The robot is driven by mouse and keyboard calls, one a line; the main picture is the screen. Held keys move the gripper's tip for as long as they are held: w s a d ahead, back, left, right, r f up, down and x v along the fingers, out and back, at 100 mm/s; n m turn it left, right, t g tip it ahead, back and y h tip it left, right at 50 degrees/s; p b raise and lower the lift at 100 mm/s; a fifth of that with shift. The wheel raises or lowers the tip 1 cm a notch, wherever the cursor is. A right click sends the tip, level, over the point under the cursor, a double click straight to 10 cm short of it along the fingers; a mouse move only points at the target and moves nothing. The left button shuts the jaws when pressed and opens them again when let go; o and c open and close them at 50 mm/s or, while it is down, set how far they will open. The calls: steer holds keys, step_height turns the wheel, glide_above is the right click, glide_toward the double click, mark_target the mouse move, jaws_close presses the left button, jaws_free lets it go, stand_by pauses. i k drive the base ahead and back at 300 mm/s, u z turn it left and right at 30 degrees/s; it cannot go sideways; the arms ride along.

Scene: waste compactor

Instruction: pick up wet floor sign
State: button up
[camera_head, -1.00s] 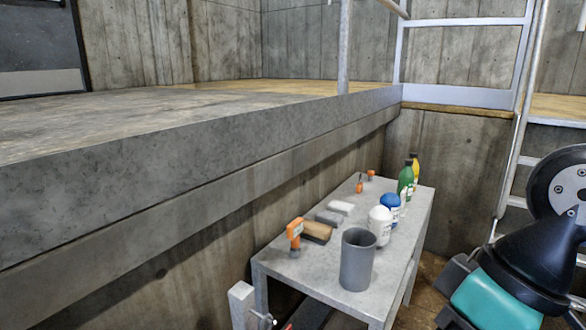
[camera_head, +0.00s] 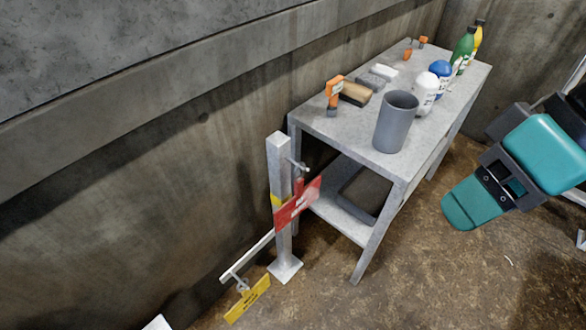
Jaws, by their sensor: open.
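A small yellow sign (camera_head: 247,300) with dark print hangs on a hook low at the front of a pale post. Its print is too small to read, and I cannot tell if it is the wet floor sign. No free-standing floor sign shows clearly. My gripper (camera_head: 484,190), teal and dark grey, is at the right, beside the table and above the brown floor. It is open and empty, well apart from the yellow sign.
The grey post (camera_head: 281,200) also bears a red sign (camera_head: 297,204). Behind it a grey table (camera_head: 350,130) carries a grey cup (camera_head: 396,122), bottles and brushes. A concrete wall (camera_head: 140,190) runs along the left. Brown floor (camera_head: 440,265) is free at the lower right.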

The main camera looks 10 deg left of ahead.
mark_target(250, 295)
steer(key=u, duration=0.45)
steer(key=k, duration=1.15)
steer(key=z, duration=0.25)
steer(key=i, duration=0.6)
steer(key=u, duration=0.25)
